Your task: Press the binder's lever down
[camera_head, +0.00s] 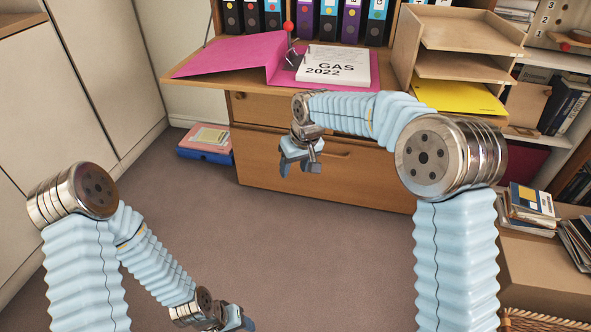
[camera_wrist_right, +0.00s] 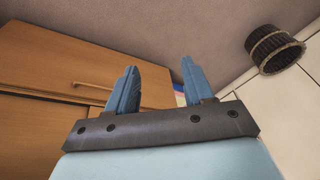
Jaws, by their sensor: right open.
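An open pink binder (camera_head: 235,57) lies on the bureau's fold-down desk top. A stack of white sheets marked "GAS 2022" (camera_head: 334,65) lies on its right half. The binder's lever (camera_head: 289,27), with a red ball on its end, stands up at the left edge of the sheets. My right gripper (camera_head: 299,166) hangs below the desk top in front of the drawers, apart from the lever. It is open and empty, with its two blue fingers (camera_wrist_right: 158,80) spread in the right wrist view. My left gripper (camera_head: 238,318) is low over the floor at the bottom edge, partly cut off.
A wooden letter tray (camera_head: 462,66) with a yellow folder (camera_head: 458,97) stands right of the binder. Several upright binders (camera_head: 327,18) stand behind. A round basket (camera_wrist_right: 272,48) shows in the right wrist view. The middle floor is clear.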

